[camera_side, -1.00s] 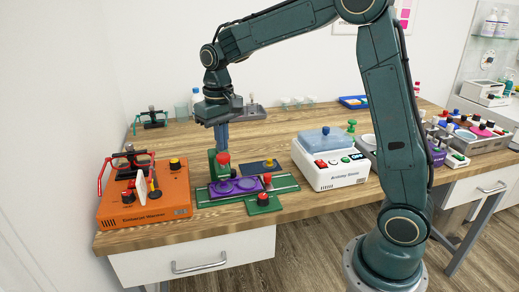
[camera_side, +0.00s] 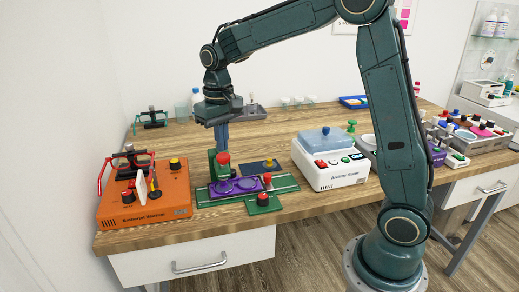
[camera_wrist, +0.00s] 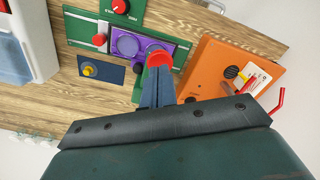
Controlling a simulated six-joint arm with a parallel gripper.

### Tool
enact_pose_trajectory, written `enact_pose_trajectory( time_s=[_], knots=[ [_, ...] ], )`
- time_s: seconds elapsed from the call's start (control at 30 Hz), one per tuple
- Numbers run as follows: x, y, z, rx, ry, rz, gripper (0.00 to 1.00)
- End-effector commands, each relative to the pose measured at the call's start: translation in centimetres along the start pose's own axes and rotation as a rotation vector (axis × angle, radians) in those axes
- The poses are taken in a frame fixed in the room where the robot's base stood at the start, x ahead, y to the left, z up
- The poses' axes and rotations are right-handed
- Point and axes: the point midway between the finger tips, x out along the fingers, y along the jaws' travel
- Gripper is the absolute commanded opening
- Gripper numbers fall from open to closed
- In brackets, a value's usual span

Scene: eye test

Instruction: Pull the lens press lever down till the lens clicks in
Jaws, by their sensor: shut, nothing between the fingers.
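My gripper (camera_side: 222,146) points down with its fingers shut and empty. Its fingertips are just above and behind the red knob (camera_side: 223,158) of the lens press lever, which stands up from a green base. In the wrist view the fingertips (camera_wrist: 158,73) overlap the near side of the same knob (camera_wrist: 158,57); I cannot tell whether they touch. The purple lens holder (camera_side: 235,186) sits on the green rail plate (camera_side: 284,184) in front of the lever. Its round lens seats also show in the wrist view (camera_wrist: 141,46). The fingers hide part of the lever.
An orange machine (camera_side: 150,203) with glasses on it stands left of the press. A white box (camera_side: 327,172) with a blue lid stands to the right. A green block with a red knob (camera_side: 265,199) lies in front, and a dark blue plate (camera_side: 250,167) lies behind the rail.

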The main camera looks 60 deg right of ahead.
Motion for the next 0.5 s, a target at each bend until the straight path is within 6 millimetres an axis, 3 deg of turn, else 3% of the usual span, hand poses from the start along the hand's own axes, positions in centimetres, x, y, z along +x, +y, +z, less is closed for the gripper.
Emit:
enact_pose_trajectory(
  time_s=[0.5],
  knots=[
    [0.68, 0.0, 0.0, 0.0, -0.002, 0.0, 0.0]
  ],
)
